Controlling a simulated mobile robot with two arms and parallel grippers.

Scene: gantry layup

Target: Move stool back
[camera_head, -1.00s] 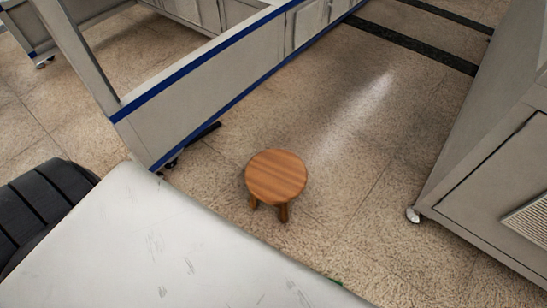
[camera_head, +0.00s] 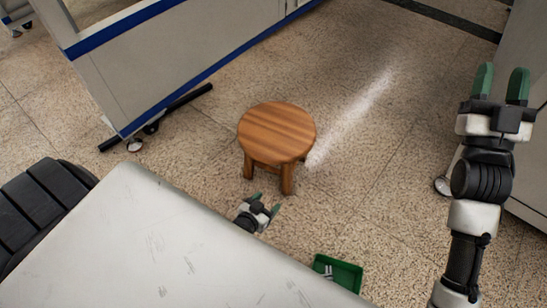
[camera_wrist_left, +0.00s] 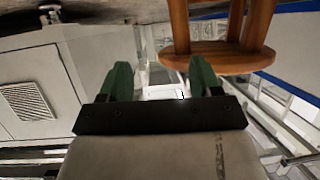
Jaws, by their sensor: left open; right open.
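The round wooden stool (camera_head: 277,132) stands upright on the tiled floor in the middle of the head view. My left gripper (camera_head: 264,205) is open and empty, low in front of the stool and apart from its legs. In the left wrist view, the stool (camera_wrist_left: 220,58) appears upside down at the upper right, beyond the open green fingers of my left gripper (camera_wrist_left: 159,78). My right gripper (camera_head: 503,85) is raised at the right side of the head view, open and empty, well away from the stool.
A grey cabinet with blue trim (camera_head: 165,62) stands behind the stool at the left, with a dark foot bar near the floor. Another grey cabinet (camera_head: 527,170) is at the right edge. A small green tray (camera_head: 350,273) lies at the front. Floor right of the stool is clear.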

